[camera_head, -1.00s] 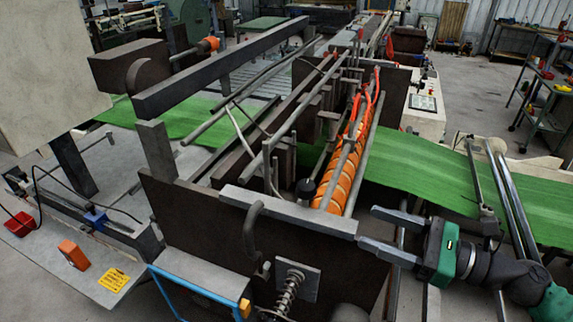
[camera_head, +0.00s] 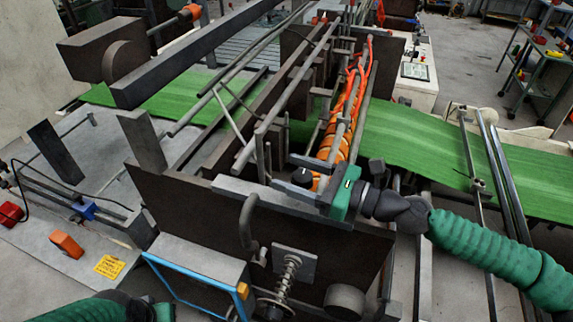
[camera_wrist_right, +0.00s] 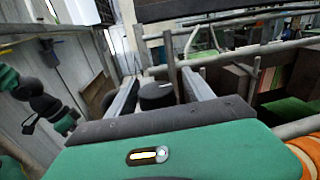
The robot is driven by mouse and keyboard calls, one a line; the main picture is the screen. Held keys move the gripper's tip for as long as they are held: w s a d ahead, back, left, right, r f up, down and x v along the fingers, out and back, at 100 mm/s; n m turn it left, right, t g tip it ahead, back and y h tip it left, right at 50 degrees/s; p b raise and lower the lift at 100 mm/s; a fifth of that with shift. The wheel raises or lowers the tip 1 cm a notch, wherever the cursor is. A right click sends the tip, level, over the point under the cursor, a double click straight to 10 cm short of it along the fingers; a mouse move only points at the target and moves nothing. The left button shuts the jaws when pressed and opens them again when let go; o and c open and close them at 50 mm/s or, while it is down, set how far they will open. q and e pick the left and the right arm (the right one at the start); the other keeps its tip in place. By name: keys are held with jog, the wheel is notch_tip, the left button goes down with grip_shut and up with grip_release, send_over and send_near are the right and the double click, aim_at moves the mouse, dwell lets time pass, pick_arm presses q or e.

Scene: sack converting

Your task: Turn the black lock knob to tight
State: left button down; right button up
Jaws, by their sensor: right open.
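The black lock knob (camera_head: 302,177) is a short dark cylinder on top of the machine's near end, beside the orange roller. In the right wrist view the knob (camera_wrist_right: 157,96) shows a small pale mark on top and sits between the two grey fingers. My right gripper (camera_head: 282,170) is open around the knob, one finger on each side; I see a gap at the sides in the wrist view (camera_wrist_right: 160,77). My left arm shows at the lower left of the head view, and its small green and black gripper (camera_wrist_right: 60,122) shows at the left of the wrist view; its jaws are unclear.
Grey bars (camera_head: 250,145) and the orange roller (camera_head: 345,125) run close to the knob. A grey plate (camera_head: 240,189) edges the near side. Green sack material (camera_head: 430,150) stretches to the right. A blue-framed box (camera_head: 195,262) stands in front.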

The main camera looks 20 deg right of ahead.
jog(key=shift+w+a+r, duration=0.15)
jog(key=shift+w+a, duration=0.1)
jog(key=shift+a, duration=0.2)
jog(key=shift+s, duration=0.2)
jog(key=shift+w+d, duration=0.1)
jog(key=shift+w, duration=0.1)
jog(key=c, duration=1)
grip_shut()
pick_arm(q)
jog(key=shift+s+d+r, duration=0.15)
jog(key=shift+s+r, duration=0.2)
jog(key=shift+r+p, duration=0.2)
jog(key=shift+p, duration=0.1)
pick_arm(e)
jog(key=shift+r, duration=0.15)
